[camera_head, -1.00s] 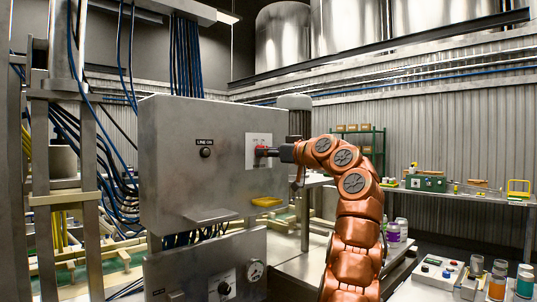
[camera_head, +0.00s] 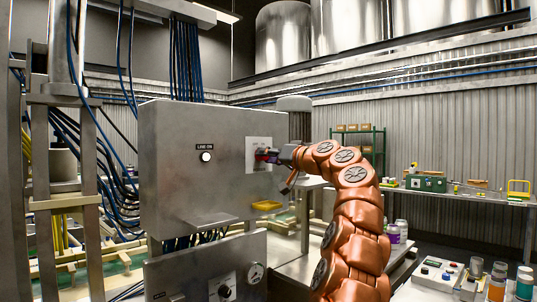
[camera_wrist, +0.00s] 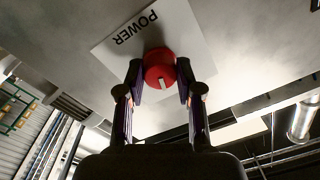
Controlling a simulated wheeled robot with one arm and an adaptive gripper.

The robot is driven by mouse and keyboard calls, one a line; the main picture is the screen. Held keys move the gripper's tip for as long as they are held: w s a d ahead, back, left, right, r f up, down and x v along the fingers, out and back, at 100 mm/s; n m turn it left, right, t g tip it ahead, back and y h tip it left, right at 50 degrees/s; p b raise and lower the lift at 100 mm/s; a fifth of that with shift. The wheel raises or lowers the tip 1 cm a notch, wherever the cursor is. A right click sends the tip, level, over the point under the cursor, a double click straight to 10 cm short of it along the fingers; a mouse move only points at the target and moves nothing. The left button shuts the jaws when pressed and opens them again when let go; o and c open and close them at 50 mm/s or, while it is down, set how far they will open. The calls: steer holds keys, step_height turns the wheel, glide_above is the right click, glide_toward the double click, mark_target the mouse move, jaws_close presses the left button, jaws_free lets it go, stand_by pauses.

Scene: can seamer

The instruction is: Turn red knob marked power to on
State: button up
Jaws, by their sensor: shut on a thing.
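The red knob (camera_wrist: 160,68) sits on a white plate marked POWER (camera_wrist: 125,38) in the wrist view. Its white pointer mark shows on the face, toward the lower side of the picture. My gripper (camera_wrist: 161,80) has one finger on each side of the knob and is shut on it. In the head view the knob (camera_head: 262,154) shows as a small red patch on the plate (camera_head: 258,142), at the right of the grey cabinet (camera_head: 190,165). My gripper (camera_head: 276,156) partly hides it there. The LINE ON lamp (camera_head: 206,157) on the cabinet is lit white.
A lower panel with a black knob (camera_head: 223,290) and a round gauge (camera_head: 256,271) is below the cabinet. Several jars stand at the lower right, beside a control box (camera_head: 438,272).

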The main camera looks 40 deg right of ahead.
steer(key=shift+m, duration=0.7)
steer(key=o, duration=1.2)
steer(key=shift+c, duration=0.2)
steer(key=shift+s, duration=0.1)
steer(key=s, duration=1.2)
steer(key=shift+f, duration=0.2)
steer(key=shift+d, duration=0.15)
